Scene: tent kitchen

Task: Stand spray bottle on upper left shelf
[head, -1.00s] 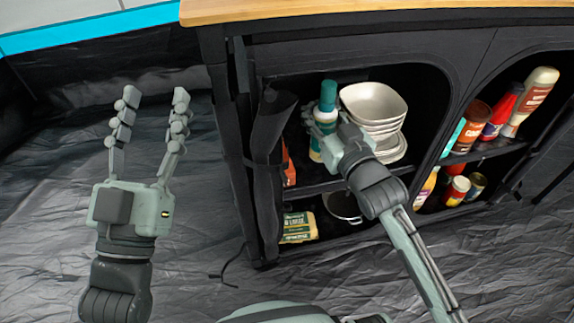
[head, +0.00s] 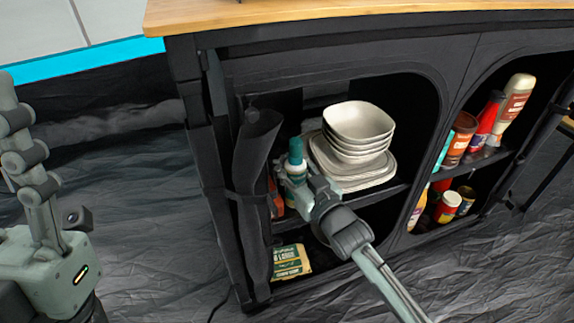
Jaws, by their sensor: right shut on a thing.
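The spray bottle (head: 295,172), white with a teal top, is in the upper left compartment of the dark cabinet, left of the stacked dishes. It looks roughly upright. My right gripper (head: 300,188) reaches in from the front and is shut on the bottle. The gripper hides part of the bottle's lower body, so I cannot tell whether its base touches the upper left shelf (head: 375,199).
A stack of white bowls (head: 359,122) on square plates (head: 375,178) stands close right of the bottle. A red item (head: 275,198) is at its left. A rolled black flap (head: 253,165) hangs at the opening's left. Below lies a green-yellow box (head: 290,262).

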